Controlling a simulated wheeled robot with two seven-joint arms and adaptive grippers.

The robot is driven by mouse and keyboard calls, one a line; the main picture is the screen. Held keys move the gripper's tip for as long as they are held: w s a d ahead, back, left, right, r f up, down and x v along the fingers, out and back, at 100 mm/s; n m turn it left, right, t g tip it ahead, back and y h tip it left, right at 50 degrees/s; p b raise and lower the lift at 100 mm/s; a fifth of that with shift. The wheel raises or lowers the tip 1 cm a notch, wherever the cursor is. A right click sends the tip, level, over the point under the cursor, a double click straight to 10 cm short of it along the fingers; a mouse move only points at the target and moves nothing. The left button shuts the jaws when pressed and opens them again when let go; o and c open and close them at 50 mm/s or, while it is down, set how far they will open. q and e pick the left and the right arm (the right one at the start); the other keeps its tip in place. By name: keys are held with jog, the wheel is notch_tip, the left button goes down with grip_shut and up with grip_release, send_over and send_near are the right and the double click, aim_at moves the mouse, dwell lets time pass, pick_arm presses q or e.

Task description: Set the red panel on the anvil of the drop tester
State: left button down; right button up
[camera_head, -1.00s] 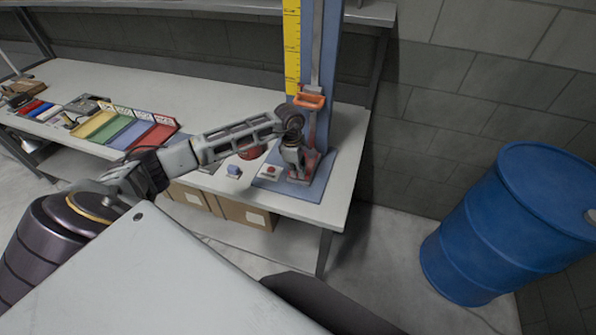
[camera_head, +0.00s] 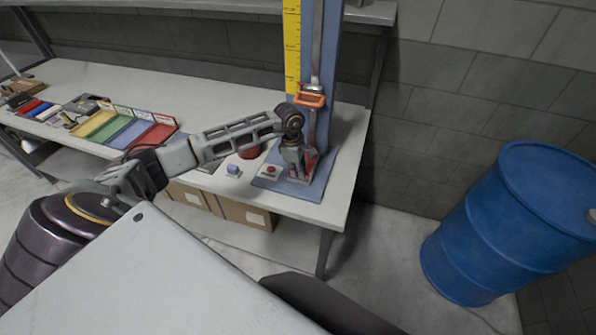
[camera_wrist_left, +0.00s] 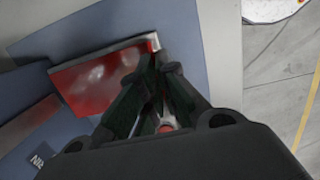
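The red panel (camera_wrist_left: 98,78) shows in the left wrist view as a glossy red, roughly square face over the blue base plate. A bare grey strip shows at its upper right corner. In the head view a bit of red shows beside the fingers at the drop tester (camera_head: 330,60). My left gripper (camera_head: 298,172) points down at the tester's base. In the left wrist view its dark fingers (camera_wrist_left: 160,70) overlap the panel's right edge, with tips near each other. Whether they pinch the panel is unclear. The anvil is mostly hidden. My right gripper is not in view.
The tester's column with an orange carriage (camera_head: 310,99) and yellow scale (camera_head: 292,45) rises behind the gripper. Coloured trays (camera_head: 125,130) stand farther left. A blue barrel (camera_head: 510,225) stands right.

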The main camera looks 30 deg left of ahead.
pick_arm(q)
jog(key=shift+f+b, duration=0.45)
jog(key=shift+f, duration=0.1)
jog(key=c, duration=1.6)
grip_release()
jog(key=shift+o, duration=0.2)
jog(key=shift+r, duration=0.1)
notch_tip(320, 180, up, 12)
jog(key=a, duration=0.1)
jog(key=shift+s+a, duration=0.2)
jog(key=shift+s, duration=0.05)
